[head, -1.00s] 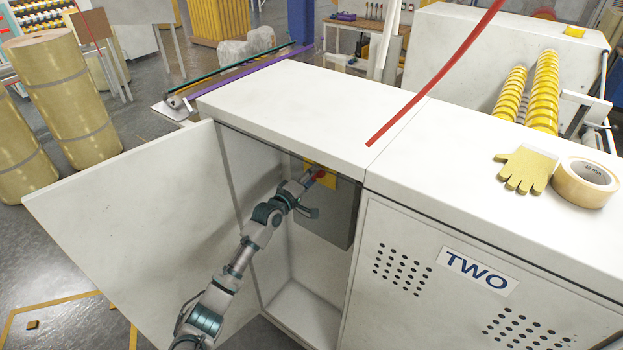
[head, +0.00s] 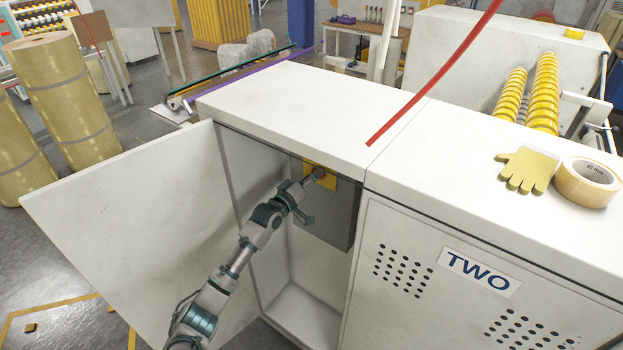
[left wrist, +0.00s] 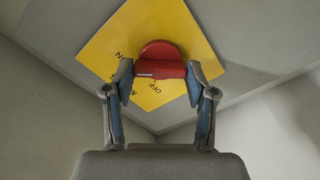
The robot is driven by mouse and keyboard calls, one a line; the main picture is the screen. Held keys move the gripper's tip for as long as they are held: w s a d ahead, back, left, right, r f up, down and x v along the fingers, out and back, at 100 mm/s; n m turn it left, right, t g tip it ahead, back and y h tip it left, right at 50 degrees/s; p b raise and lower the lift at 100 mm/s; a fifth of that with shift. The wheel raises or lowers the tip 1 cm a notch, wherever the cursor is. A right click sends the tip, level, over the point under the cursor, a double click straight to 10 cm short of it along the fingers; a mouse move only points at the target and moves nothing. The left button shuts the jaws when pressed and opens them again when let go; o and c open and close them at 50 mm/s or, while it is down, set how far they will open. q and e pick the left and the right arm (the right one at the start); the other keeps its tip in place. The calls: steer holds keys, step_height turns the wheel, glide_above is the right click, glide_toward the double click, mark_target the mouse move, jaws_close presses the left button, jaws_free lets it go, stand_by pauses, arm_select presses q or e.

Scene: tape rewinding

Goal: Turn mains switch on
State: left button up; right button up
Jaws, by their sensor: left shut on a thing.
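The mains switch is a red knob (left wrist: 160,54) on a yellow plate (left wrist: 115,50) with ON and OFF lettering, partly covered by the knob and fingers. The plate looks tilted in the left wrist view. It also shows in the head view (head: 329,183), on a grey box (head: 334,225) inside the open cabinet, with the knob largely hidden by the gripper. My left gripper (left wrist: 160,72) is shut on the red knob, one finger on each side. In the head view the left gripper (head: 314,180) reaches into the cabinet. My right gripper is out of view.
The cabinet door (head: 120,215) stands open to the left. The cabinet top (head: 300,110) is above my arm, and its side walls are close. A panel marked TWO (head: 478,271) is to the right. A glove (head: 527,168) and tape roll (head: 587,182) lie on top.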

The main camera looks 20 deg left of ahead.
arm_select(q)
steer(key=shift+d+f, duration=0.1)
steer(key=shift+f, duration=0.5)
steer(key=o, duration=1.1)
steer(key=shift+c, duration=0.2)
steer(key=shift+o, duration=0.5)
steer(key=shift+r, duration=0.3)
steer(key=v, duration=1.2)
steer(key=shift+w, duration=0.1)
